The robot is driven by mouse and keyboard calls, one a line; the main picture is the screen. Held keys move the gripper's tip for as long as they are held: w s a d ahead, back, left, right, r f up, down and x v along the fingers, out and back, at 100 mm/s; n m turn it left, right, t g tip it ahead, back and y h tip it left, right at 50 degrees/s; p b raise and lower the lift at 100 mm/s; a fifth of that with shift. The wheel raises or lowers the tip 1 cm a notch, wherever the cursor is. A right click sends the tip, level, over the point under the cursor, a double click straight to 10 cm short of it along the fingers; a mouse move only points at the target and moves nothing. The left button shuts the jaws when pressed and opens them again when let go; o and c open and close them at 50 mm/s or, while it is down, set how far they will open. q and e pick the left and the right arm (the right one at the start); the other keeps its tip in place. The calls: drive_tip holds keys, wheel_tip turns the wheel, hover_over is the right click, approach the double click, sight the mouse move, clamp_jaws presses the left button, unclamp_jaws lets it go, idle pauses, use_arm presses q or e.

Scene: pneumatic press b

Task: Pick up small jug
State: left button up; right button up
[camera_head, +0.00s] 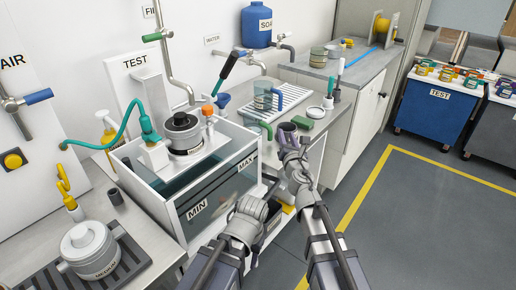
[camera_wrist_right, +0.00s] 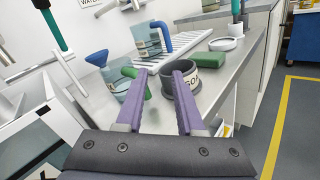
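A small clear jug with a green handle (camera_head: 268,130) stands on the grey bench right of the tank; it also shows in the right wrist view (camera_wrist_right: 119,78), partly behind my left-hand finger. A larger clear jug with a blue handle (camera_head: 264,95) stands behind it, also in the right wrist view (camera_wrist_right: 148,38). My right gripper (camera_head: 286,130) has purple fingers, spread apart with nothing between them (camera_wrist_right: 161,73). The green handle shows between the fingers, beside the left-hand one. My left arm is low in the head view; its fingers cannot be made out.
A dark grey labelled cup (camera_wrist_right: 185,82) stands just beyond the right-hand fingertip. A green block (camera_wrist_right: 197,61) and a white round dish (camera_wrist_right: 222,44) lie behind it. A white ribbed rack (camera_head: 290,96) is at the back. The tank (camera_head: 215,199) is left; open floor is right.

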sight(271, 135)
drive_tip(key=f+n+y, duration=0.1)
drive_tip(key=a+f+n+y+b, duration=0.1)
drive_tip(key=n, duration=0.1)
drive_tip(key=a+n, duration=0.1)
drive_tip(key=n, duration=0.1)
drive_tip(key=shift+w+a+f+y+b, duration=0.2)
drive_tip(key=shift+a+f+y+b, duration=0.1)
drive_tip(key=shift+f+y, duration=0.1)
drive_tip(key=shift+s+a+f+n+g+y, duration=0.15)
drive_tip(key=shift+a+n+g+y, duration=0.25)
drive_tip(key=shift+n, duration=0.4)
drive_tip(key=shift+x, duration=1.4)
drive_tip(key=shift+f+b+x, duration=0.15)
drive_tip(key=shift+b+x, duration=0.05)
drive_tip(key=shift+x, duration=1.1)
drive_tip(key=shift+f+b+x, duration=0.2)
drive_tip(key=shift+x, duration=1.1)
use_arm(q)
wheel_tip(271, 135, down, 4)
drive_tip(key=shift+r, duration=0.1)
use_arm(e)
drive_tip(key=shift+d, duration=0.2)
drive_tip(key=shift+c, duration=0.4)
clamp_jaws()
